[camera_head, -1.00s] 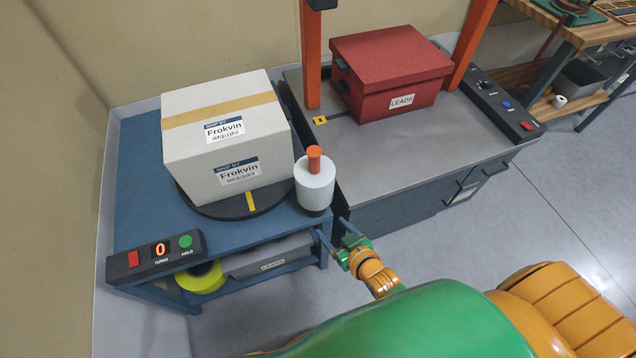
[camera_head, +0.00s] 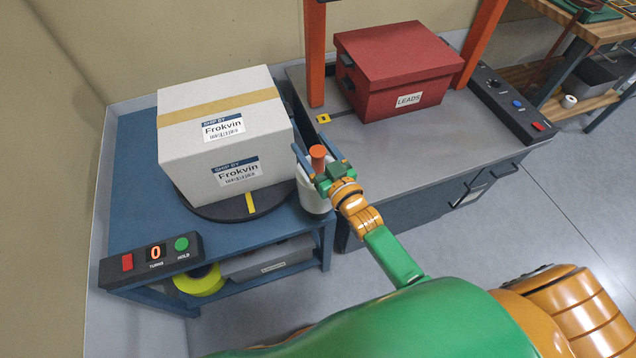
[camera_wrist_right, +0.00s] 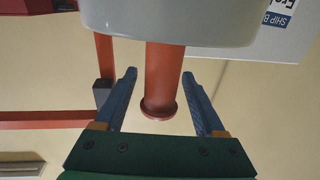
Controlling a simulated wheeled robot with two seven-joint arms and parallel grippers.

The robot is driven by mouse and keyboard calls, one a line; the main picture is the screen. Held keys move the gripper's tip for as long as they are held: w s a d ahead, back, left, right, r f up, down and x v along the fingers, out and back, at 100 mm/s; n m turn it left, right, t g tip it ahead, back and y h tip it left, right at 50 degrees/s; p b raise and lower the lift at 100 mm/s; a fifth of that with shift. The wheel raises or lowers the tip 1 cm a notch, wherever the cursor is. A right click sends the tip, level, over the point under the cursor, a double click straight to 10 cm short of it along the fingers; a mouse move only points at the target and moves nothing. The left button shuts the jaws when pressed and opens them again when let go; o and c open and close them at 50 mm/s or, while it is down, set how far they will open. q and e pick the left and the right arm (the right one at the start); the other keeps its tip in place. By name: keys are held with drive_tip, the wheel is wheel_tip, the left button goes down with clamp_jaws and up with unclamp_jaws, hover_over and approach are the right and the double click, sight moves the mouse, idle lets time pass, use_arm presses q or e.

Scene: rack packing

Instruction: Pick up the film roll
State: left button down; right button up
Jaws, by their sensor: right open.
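The film roll (camera_head: 313,201) is a white cylinder with an orange handle (camera_head: 317,154) on top. It stands upright at the right edge of the blue table, beside the turntable. My right gripper (camera_head: 319,156) is open at the height of the handle, with one blue finger on each side of it. In the right wrist view the orange handle (camera_wrist_right: 163,80) lies between the two open fingers (camera_wrist_right: 160,100), with a gap on both sides; the white roll (camera_wrist_right: 180,22) fills the top edge. My left gripper is not in view.
A white Frokvin carton (camera_head: 225,135) stands on the dark turntable (camera_head: 272,202) left of the roll. A red box (camera_head: 395,75) sits on the grey bench (camera_head: 400,140) between orange posts. A control panel (camera_head: 152,259) and a yellow-green tape roll (camera_head: 199,281) are at the front left.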

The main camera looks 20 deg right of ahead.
drive_tip(key=shift+w+f, duration=0.15)
drive_tip(key=shift+w, duration=0.25)
drive_tip(key=shift+s, duration=0.1)
clamp_jaws()
idle(0.9)
